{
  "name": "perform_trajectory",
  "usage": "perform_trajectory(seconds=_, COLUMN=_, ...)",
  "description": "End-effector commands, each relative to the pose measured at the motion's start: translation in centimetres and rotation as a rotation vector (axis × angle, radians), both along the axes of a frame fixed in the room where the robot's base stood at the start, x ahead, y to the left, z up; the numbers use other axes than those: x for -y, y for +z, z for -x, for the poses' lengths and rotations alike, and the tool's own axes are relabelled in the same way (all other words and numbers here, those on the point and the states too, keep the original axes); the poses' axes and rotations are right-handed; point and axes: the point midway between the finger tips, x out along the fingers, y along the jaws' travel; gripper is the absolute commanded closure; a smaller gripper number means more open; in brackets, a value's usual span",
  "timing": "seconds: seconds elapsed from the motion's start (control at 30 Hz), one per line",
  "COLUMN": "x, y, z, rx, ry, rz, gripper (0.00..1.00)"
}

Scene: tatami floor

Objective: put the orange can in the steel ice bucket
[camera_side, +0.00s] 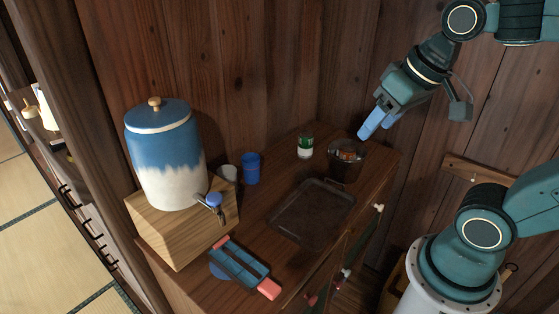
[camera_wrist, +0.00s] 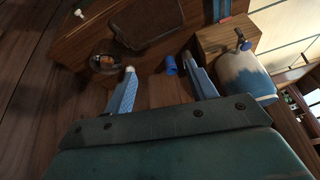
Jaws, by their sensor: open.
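The steel ice bucket (camera_side: 343,172) stands upright near the back right of the cabinet top. It also shows at the upper left of the wrist view (camera_wrist: 91,66). An orange-brown thing, seemingly the orange can (camera_side: 349,154), lies inside the bucket; it shows in the wrist view (camera_wrist: 104,60) too. Its lower part is hidden by the bucket wall. My gripper (camera_side: 379,122) is above and to the right of the bucket in the side view, apart from it. Its blue fingers (camera_wrist: 158,62) are spread with nothing between them.
A dark tray (camera_side: 313,210) lies in front. A blue cup (camera_side: 252,169) and a pale cup (camera_side: 228,173) stand by the blue-white dispenser (camera_side: 168,160). A teal holder with red ends (camera_side: 240,264) lies at the front.

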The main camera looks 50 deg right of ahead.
Motion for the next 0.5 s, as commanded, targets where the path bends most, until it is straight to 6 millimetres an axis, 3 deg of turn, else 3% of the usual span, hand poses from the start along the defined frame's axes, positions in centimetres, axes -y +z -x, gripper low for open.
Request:
perform_trajectory(seconds=0.2, x=-1.3, y=-0.4, z=2.6, rx=0.046, ry=0.155, rz=0.048, gripper=0.44)
perform_trajectory(seconds=0.5, x=-1.6, y=-0.6, z=3.2, rx=0.055, ry=0.195, rz=0.062, gripper=0.44)
